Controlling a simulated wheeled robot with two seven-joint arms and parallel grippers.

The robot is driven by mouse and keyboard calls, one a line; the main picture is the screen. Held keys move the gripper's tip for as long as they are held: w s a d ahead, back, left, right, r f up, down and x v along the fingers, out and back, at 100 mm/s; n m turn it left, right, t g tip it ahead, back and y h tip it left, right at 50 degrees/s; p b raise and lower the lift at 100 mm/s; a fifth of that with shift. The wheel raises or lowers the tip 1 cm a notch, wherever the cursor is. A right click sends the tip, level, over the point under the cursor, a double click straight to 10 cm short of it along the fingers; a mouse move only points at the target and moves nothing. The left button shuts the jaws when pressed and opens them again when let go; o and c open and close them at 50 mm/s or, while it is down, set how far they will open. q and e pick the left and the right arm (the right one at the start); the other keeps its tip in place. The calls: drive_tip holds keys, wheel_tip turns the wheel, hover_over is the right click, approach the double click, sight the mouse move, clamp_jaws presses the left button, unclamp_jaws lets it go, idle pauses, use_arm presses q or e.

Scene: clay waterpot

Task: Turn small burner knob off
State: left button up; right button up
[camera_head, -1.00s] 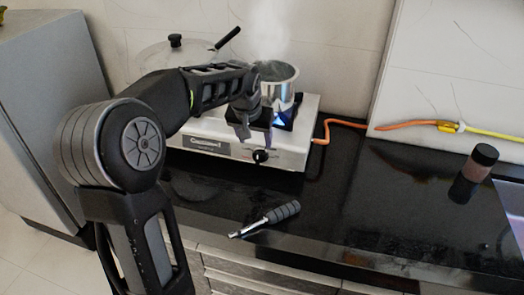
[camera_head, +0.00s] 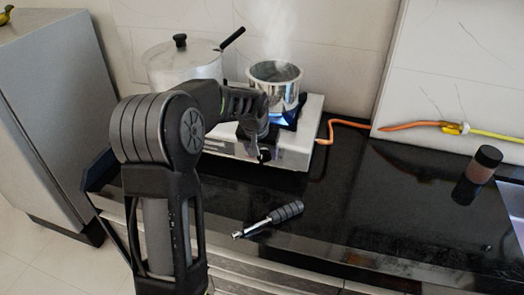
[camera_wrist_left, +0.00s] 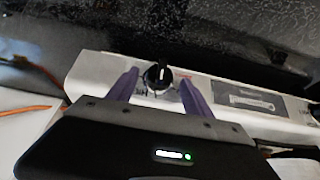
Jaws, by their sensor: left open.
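The small burner knob (camera_wrist_left: 158,75) is black with a white mark and sits on the pale front panel of the stove (camera_head: 291,157). In the head view my left gripper (camera_head: 257,150) is in front of the panel and mostly covers the knob. In the left wrist view the open fingers (camera_wrist_left: 160,92) lie on either side of the knob, which appears between their tips; whether they touch it cannot be told. A steaming steel pot (camera_head: 275,92) stands on the small burner, with blue flame (camera_head: 276,119) below it. My right gripper is not in view.
A larger lidded pot (camera_head: 183,66) stands at the back left of the stove. An orange hose (camera_head: 345,124) runs right from the stove. A grey-handled tool (camera_head: 287,211) lies on the black counter (camera_head: 370,215), and a dark-capped jar (camera_head: 478,172) stands at right.

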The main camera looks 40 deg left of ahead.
use_arm(q)
drive_tip(key=shift+c, duration=0.6)
clamp_jaws()
